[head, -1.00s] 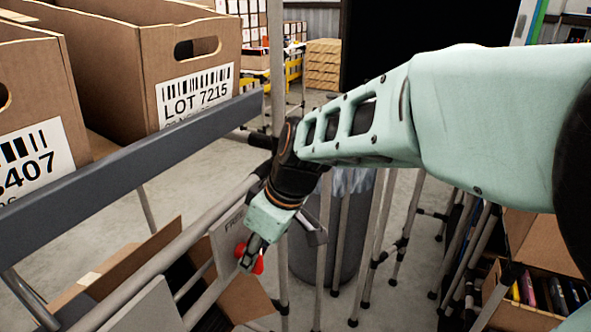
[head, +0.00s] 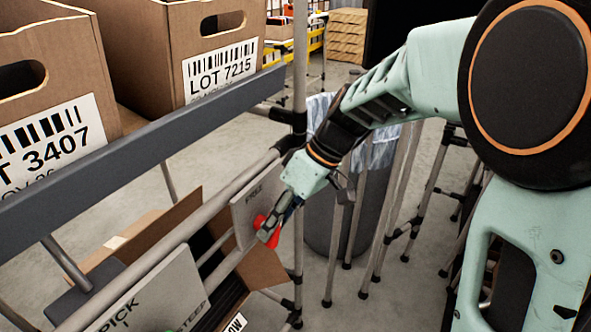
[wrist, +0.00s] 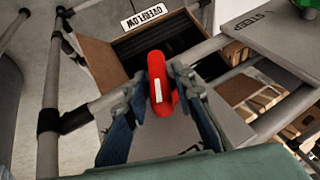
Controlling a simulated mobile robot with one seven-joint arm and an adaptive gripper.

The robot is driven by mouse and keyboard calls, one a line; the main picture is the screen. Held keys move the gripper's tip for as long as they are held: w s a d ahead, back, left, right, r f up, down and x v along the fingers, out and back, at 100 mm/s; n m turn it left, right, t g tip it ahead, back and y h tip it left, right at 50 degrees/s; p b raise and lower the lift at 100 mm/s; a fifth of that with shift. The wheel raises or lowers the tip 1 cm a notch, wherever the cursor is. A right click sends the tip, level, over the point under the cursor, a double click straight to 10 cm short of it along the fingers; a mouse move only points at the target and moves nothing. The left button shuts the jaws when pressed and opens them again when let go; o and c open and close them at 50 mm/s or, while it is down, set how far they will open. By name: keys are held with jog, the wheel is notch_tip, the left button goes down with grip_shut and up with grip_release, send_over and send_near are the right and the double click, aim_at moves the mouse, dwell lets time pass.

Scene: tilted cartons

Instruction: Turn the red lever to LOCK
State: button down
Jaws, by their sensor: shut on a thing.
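The red lever (head: 269,231) is mounted on a grey plate (head: 252,206) fixed to the rack's rail. In the wrist view the red lever (wrist: 160,84) stands between my two fingers, with a pale strip on its face. My gripper (head: 268,236) is shut on the lever; its fingers also show in the wrist view (wrist: 158,98), one on each side of the lever. The plate's lettering is partly hidden by my gripper, and I cannot read a LOCK mark.
Cartons labelled LOT 7215 (head: 215,62) and LOT 3407 (head: 50,150) sit tilted on the upper shelf behind a dark rail (head: 150,140). An open carton (head: 150,232) lies below. A grey bin (head: 330,225) and thin rack posts stand behind my arm.

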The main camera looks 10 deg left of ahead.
jog(key=g+p, duration=0.1)
jog(key=g+y+p, duration=0.1)
jog(key=g, duration=0.1)
jog(key=shift+w+d+m+y, duration=0.1)
jog(key=shift+w+m+y, duration=0.1)
jog(key=shift+m+y, duration=0.15)
jog(key=m+g+y+p, duration=0.1)
jog(key=g+p, duration=0.1)
jog(key=g, duration=0.1)
jog(key=shift+f+y, duration=0.15)
jog(key=shift+y, duration=0.2)
jog(key=g, duration=0.1)
jog(key=g+y, duration=0.1)
jog(key=m+g+y, duration=0.1)
jog(key=shift+w+f+p, duration=0.1)
jog(key=shift+f+p, duration=0.15)
jog(key=shift+p, duration=0.15)
jog(key=shift+m+g+y, duration=0.35)
jog(key=shift+g+y, duration=0.25)
jog(key=shift+g, duration=0.2)
jog(key=c, duration=1.8)
grip_release()
jog(key=shift+c, duration=0.2)
